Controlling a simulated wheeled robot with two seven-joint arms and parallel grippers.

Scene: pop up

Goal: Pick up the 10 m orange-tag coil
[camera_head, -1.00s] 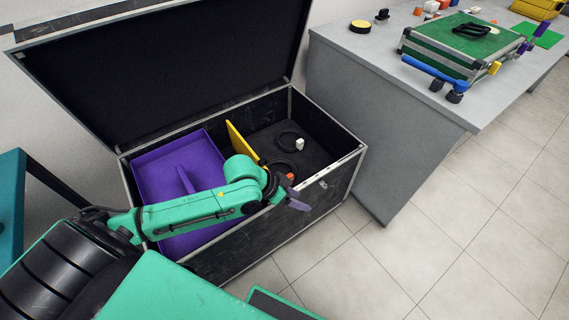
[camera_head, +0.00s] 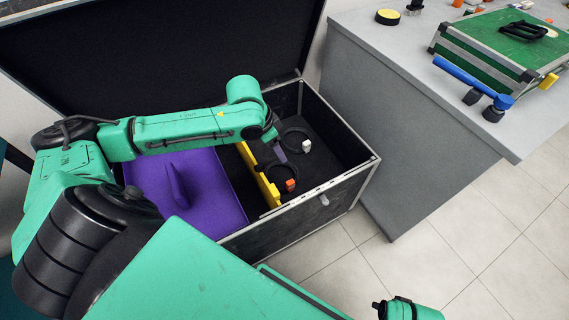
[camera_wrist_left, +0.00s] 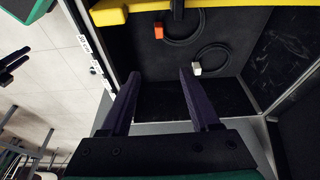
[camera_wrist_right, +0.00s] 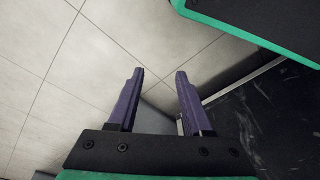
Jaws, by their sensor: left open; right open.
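The orange-tag coil is a black cable ring (camera_head: 268,184) with an orange tag (camera_head: 291,185), lying on the black floor of the open case's right compartment. In the left wrist view the coil (camera_wrist_left: 201,30) is at the top, its orange tag (camera_wrist_left: 158,32) on its left side. A second black coil with a white tag (camera_head: 306,146) lies behind it; that tag (camera_wrist_left: 196,68) is nearer the fingers in the left wrist view. My left gripper (camera_wrist_left: 159,73) is open and empty above this compartment. My right gripper (camera_wrist_right: 158,72) is open and empty over floor beside the case.
A yellow divider (camera_head: 258,175) separates the coils from a purple tray (camera_head: 210,190) on the left. The case's front rim (camera_head: 330,182) and raised lid (camera_head: 150,60) bound the space. A grey bench (camera_head: 400,110) stands at right with a green case (camera_head: 505,45).

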